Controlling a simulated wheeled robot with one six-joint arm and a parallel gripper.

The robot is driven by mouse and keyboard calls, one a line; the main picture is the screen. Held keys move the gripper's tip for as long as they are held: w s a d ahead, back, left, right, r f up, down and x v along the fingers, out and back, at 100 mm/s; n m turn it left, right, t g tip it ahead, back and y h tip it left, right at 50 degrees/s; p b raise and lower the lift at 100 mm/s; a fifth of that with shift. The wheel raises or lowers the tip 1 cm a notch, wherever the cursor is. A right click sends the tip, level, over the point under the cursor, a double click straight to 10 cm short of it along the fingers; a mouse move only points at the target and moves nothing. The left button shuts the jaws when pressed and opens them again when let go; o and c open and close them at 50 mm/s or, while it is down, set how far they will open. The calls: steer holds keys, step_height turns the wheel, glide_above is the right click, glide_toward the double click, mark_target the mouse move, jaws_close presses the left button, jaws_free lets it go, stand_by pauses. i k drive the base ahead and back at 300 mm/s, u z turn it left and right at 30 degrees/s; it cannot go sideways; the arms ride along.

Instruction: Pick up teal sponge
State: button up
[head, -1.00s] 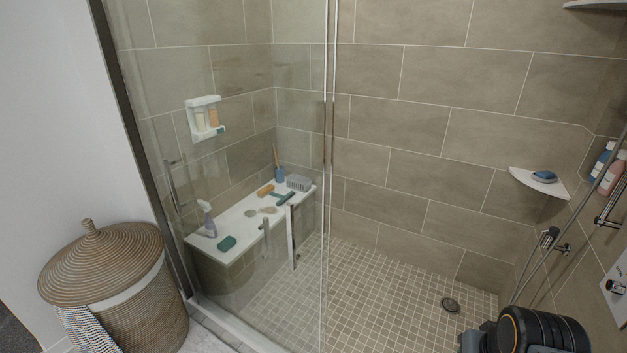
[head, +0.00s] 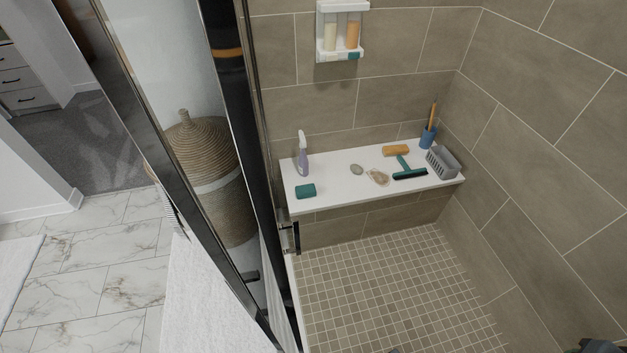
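The teal sponge (head: 305,191) is a small rounded block lying flat at the front left of the white shower bench (head: 335,185), close to its front edge. A purple spray bottle (head: 302,158) stands upright just behind it. Nothing touches or covers the sponge. My gripper is not in view; only a dark piece, probably of my arm, shows at the bottom right corner.
The bench also holds a grey stone (head: 356,169), a shell-like dish (head: 377,177), a teal squeegee (head: 409,173), an orange block (head: 396,150), a blue cup (head: 428,137) and a grey basket (head: 442,162). A dark door frame (head: 235,120) stands left.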

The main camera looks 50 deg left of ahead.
mark_target(304, 191)
steer(key=u, duration=0.4)
steer(key=i, duration=1)
steer(key=u, duration=1.9)
steer(key=i, duration=1.1)
steer(key=u, duration=0.9)
